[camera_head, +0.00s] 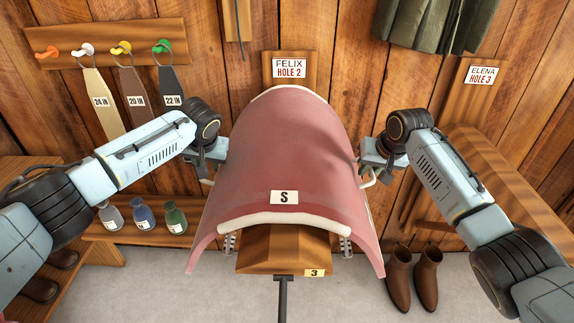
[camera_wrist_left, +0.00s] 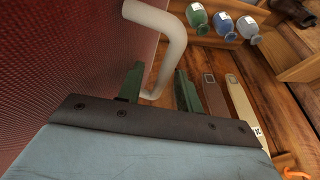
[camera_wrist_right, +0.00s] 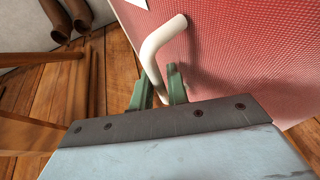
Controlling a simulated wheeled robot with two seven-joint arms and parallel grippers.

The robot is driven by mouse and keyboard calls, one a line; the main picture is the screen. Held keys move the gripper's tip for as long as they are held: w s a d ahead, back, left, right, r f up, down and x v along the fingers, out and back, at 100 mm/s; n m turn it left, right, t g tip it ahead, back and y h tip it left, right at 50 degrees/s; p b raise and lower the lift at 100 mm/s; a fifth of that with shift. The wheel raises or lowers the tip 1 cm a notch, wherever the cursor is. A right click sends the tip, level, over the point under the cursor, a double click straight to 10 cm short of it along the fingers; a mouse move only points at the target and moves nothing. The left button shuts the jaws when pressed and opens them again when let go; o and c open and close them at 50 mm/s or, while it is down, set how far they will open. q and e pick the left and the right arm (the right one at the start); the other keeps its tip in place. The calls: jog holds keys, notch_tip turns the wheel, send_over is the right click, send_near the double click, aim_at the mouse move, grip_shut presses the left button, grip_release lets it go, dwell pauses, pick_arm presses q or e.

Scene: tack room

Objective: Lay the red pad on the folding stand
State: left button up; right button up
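The red pad (camera_head: 285,150), with a pale edge and an "S" label, lies arched over a wooden support (camera_head: 284,262) marked "3". The pad hides most of this support; I cannot tell whether it is the folding stand. My left gripper (camera_head: 208,160) is at the pad's left handle; its fingers (camera_wrist_left: 160,88) stand open on both sides of the white handle (camera_wrist_left: 167,50), with a gap. My right gripper (camera_head: 374,165) is at the right handle (camera_wrist_right: 156,50); its fingers (camera_wrist_right: 160,88) are close together around the handle and seem shut on it.
A dark post (camera_head: 283,298) runs down below the support. Wall plaques read FELIX HOLE 2 (camera_head: 289,69) and ELENA HOLE 3 (camera_head: 482,75). Several bottles (camera_head: 143,214) stand on a low shelf at left. Brown boots (camera_head: 412,278) stand on the floor at right. Straps hang at upper left.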

pick_arm(q)
jog(key=c, duration=0.4)
pick_arm(e)
grip_shut()
pick_arm(q)
grip_shut()
jog(key=shift+r, duration=0.15)
pick_arm(e)
jog(key=shift+r, duration=0.15)
